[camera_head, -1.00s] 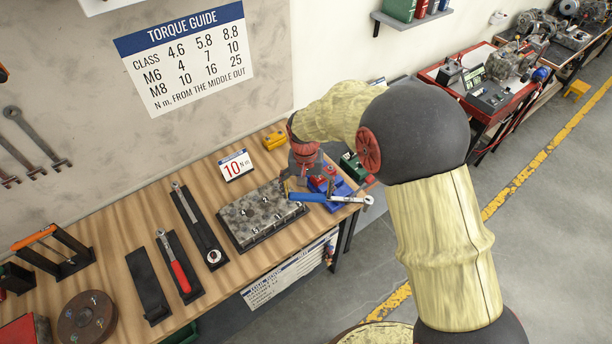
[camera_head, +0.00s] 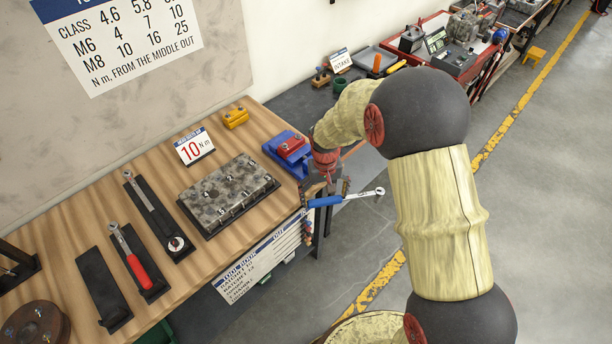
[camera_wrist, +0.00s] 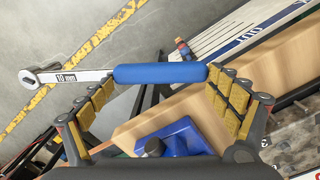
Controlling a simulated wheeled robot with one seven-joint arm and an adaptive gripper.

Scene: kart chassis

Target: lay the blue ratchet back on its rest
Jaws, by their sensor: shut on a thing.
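The blue ratchet (camera_head: 325,201) has a blue handle and a silver shaft and head. My gripper (camera_head: 325,190) is shut on it beyond the front right corner of the bench, with the head pointing right over the floor. In the wrist view, the ratchet (camera_wrist: 160,73) lies across the finger pads, blue handle at the right and head at the left. The shaft reads "10 mm". An empty black rest (camera_head: 96,280) lies at the bench's left front. Beside it, a red-handled ratchet (camera_head: 137,270) lies on its own black rest.
A long wrench (camera_head: 150,205) lies on a black rest. Right of it are a grey metal block (camera_head: 228,190), a "10 Nm" sign (camera_head: 194,146) and a blue and red fixture (camera_head: 290,150). A yellow part (camera_head: 236,117) sits at the back. Floor (camera_head: 540,220) is open on the right.

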